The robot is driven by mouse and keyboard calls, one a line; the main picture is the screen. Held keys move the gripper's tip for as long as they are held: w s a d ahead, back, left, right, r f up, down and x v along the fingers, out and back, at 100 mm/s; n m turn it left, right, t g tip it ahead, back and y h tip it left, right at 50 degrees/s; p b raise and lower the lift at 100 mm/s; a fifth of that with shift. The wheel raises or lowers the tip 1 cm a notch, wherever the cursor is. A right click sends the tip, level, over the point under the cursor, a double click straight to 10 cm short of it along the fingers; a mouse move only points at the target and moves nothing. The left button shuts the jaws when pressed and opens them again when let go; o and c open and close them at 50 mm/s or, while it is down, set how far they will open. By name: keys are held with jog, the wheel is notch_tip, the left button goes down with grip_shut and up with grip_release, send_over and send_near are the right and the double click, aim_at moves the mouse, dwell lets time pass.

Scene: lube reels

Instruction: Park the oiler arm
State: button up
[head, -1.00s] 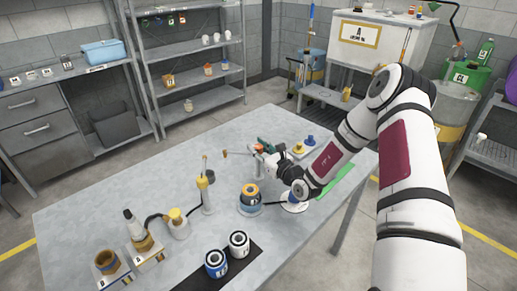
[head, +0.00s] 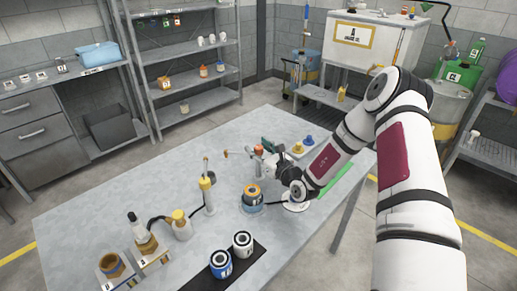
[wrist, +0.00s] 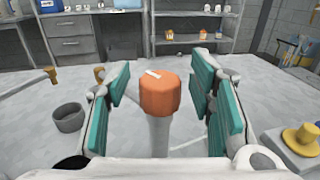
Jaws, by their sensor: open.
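An orange knob (wrist: 160,96) on a grey upright post (wrist: 159,135) stands between the teal pads of my gripper (wrist: 164,92) in the wrist view. The pads are apart, with a gap on each side of the knob. In the head view the same orange knob (head: 259,148) shows at my gripper (head: 266,153) on the far side of the table. A thin rod with a brown tip (head: 226,153) points left from near the knob. It may be the oiler arm, but its joint with the post is hidden by my gripper.
On the table (head: 100,211) stand a yellow-topped grey post (head: 208,192), an orange-and-blue reel (head: 252,196), a yellow-capped bottle (head: 181,226) and two cans (head: 221,264) on a black mat. A yellow knob (wrist: 303,138) is right of my gripper. The table's left middle is clear.

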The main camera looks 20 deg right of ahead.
jog(key=v, duration=1.2)
dwell(0.3)
